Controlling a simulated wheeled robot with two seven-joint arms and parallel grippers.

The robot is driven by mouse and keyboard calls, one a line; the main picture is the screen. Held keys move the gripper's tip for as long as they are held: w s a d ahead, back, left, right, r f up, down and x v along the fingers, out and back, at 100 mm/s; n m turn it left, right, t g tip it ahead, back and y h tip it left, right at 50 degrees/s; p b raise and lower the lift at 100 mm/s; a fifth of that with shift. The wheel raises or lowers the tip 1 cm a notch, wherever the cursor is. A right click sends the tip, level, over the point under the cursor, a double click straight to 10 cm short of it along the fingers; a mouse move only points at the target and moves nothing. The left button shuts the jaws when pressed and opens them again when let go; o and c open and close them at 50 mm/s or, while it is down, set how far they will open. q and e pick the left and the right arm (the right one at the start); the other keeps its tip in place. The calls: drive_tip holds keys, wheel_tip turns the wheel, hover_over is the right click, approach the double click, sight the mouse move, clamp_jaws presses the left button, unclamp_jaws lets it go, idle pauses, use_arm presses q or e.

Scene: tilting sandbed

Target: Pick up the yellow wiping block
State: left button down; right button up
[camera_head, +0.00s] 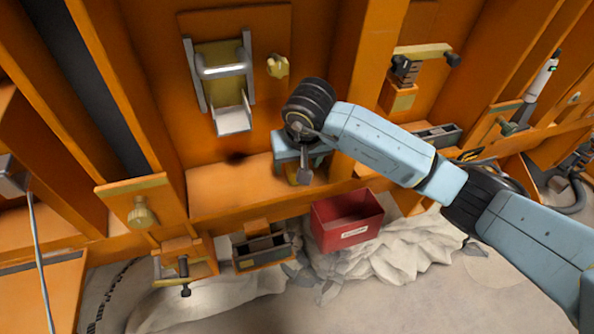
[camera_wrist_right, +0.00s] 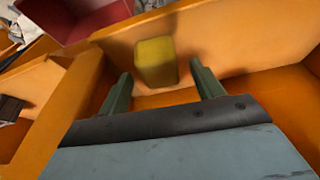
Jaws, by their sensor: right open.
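The yellow wiping block (camera_wrist_right: 156,62) stands on the orange ledge in the right wrist view, just beyond and between my right gripper's two green fingers. My right gripper (camera_wrist_right: 163,88) is open, and the fingers do not touch the block. In the head view, my right gripper (camera_head: 301,172) points down over the ledge (camera_head: 228,188). A small yellow part of the block (camera_head: 292,176) shows beside it, mostly hidden by the gripper. My left gripper is not in view.
A red bin (camera_head: 345,222) hangs in front of the ledge, and also shows in the wrist view (camera_wrist_right: 75,18). A dark open box (camera_head: 262,250) is left of it. A metal-handled bracket (camera_head: 222,72) and a yellow knob (camera_head: 278,66) are on the panel behind. Orange posts flank the ledge.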

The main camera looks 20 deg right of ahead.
sight(298, 165)
drive_tip(key=shift+w+f, duration=0.3)
drive_tip(key=shift+f, duration=0.35)
drive_tip(key=c, duration=1)
drive_tip(key=shift+r, duration=0.1)
drive_tip(key=shift+c, duration=0.2)
drive_tip(key=shift+s+r, duration=0.15)
drive_tip(key=shift+r, duration=0.25)
wheel_tip(298, 165, up, 7)
drive_tip(key=shift+f+p, duration=0.1)
drive_tip(key=shift+p, duration=0.2)
drive_tip(key=s, duration=1.9)
drive_tip(key=shift+s+d+f+b, duration=0.35)
drive_tip(key=shift+s+b, duration=0.05)
drive_tip(key=shift+b, duration=0.05)
